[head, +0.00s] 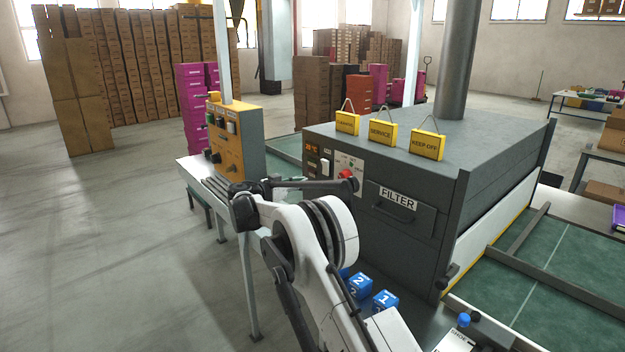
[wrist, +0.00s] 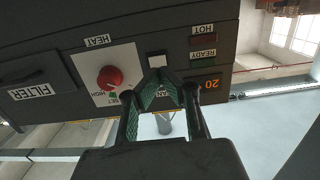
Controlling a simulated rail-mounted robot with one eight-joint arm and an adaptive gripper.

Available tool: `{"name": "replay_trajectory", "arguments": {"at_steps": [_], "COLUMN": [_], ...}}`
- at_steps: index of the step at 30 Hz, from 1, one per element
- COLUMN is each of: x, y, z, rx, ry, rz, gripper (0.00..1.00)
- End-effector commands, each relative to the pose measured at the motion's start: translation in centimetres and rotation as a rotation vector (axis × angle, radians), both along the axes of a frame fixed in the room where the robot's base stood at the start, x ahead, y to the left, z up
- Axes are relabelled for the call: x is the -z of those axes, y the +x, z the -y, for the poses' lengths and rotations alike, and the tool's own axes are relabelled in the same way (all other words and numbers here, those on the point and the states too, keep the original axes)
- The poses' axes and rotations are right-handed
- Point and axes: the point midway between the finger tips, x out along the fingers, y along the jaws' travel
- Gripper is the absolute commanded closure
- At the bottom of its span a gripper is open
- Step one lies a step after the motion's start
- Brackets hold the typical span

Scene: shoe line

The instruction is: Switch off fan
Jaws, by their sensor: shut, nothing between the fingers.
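The dark grey machine's control panel faces my gripper and appears upside down in the wrist view. A small white rocker switch (wrist: 157,61) sits there above a partly hidden label ending in "AN". My gripper (wrist: 159,78) is shut and empty, its fingertips just below the switch in that picture; I cannot tell whether they touch it. The switch also shows as a small pale patch in the head view (head: 325,167), where my gripper (head: 345,186) is dark against the panel. Whether the switch is on or off is not clear.
A red knob (wrist: 110,77) marked HEAT is close beside the switch. An orange display (wrist: 209,84) reads 20. The FILTER drawer (head: 400,207) is to the right in the head view. A yellow control box (head: 237,140) stands left, and blue numbered cubes (head: 384,300) lie below.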

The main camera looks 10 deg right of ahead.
Motion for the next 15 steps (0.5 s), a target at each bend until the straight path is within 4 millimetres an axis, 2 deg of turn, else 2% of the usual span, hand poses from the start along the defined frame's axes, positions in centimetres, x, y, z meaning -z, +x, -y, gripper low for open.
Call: {"name": "replay_trajectory", "arguments": {"at_steps": [1, 6, 15], "x": [0.2, 0.6, 0.8], "y": [-0.5, -1.9, -2.9], "z": [-1.1, -3.6, -5.3], "rx": [-0.003, -0.002, -0.001], "ry": [0.000, 0.000, 0.000], "rz": [0.000, 0.000, 0.000], "gripper": [1.00, 1.00, 1.00]}}
